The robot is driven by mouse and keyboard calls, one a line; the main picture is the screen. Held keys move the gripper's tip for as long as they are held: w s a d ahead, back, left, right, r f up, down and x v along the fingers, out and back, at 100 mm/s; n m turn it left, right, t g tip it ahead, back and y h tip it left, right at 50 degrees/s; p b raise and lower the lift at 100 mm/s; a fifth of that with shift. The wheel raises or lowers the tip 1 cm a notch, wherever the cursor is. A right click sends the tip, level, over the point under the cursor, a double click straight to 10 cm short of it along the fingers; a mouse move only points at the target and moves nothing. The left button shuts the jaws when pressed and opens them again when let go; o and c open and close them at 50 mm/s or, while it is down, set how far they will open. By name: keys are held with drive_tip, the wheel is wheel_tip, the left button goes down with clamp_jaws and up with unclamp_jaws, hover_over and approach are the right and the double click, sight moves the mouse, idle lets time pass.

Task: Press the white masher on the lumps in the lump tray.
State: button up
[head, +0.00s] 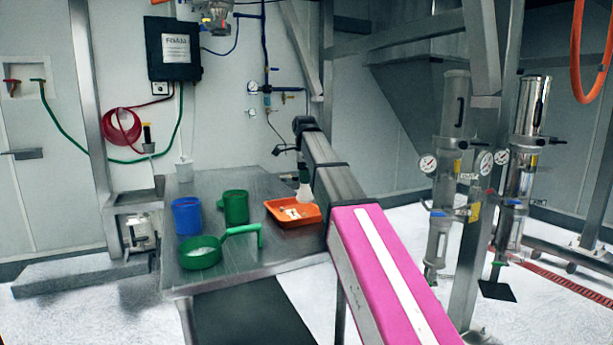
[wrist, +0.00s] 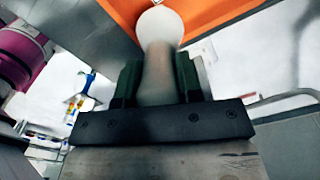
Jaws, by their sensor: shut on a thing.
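My gripper (wrist: 159,82) is shut on the white masher (wrist: 158,56), whose handle sits between the two dark green fingers in the wrist view. The masher's rounded end points toward the orange lump tray (wrist: 116,12). In the head view the white masher (head: 305,192) hangs down at the right side of the lump tray (head: 301,223), beside my arm. Pale lumps (head: 291,213) lie in the tray. I cannot tell whether the masher touches the tray floor or the lumps. In the wrist view the lumps do not show.
On the metal table (head: 225,285), a blue cup (head: 187,217) and a green cup (head: 236,208) stand left of the tray. The table's front right is clear.

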sight(305, 194)
drive_tip(key=shift+f, duration=2.7)
drive_tip(key=shift+f, duration=0.65)
drive_tip(key=shift+r, duration=3.8)
drive_tip(key=w+a, duration=0.6)
drive_tip(key=a, duration=0.3)
wheel_tip(305, 194, down, 6)
drive_tip(key=shift+d+f, duration=0.15)
drive_tip(key=shift+d, duration=0.1)
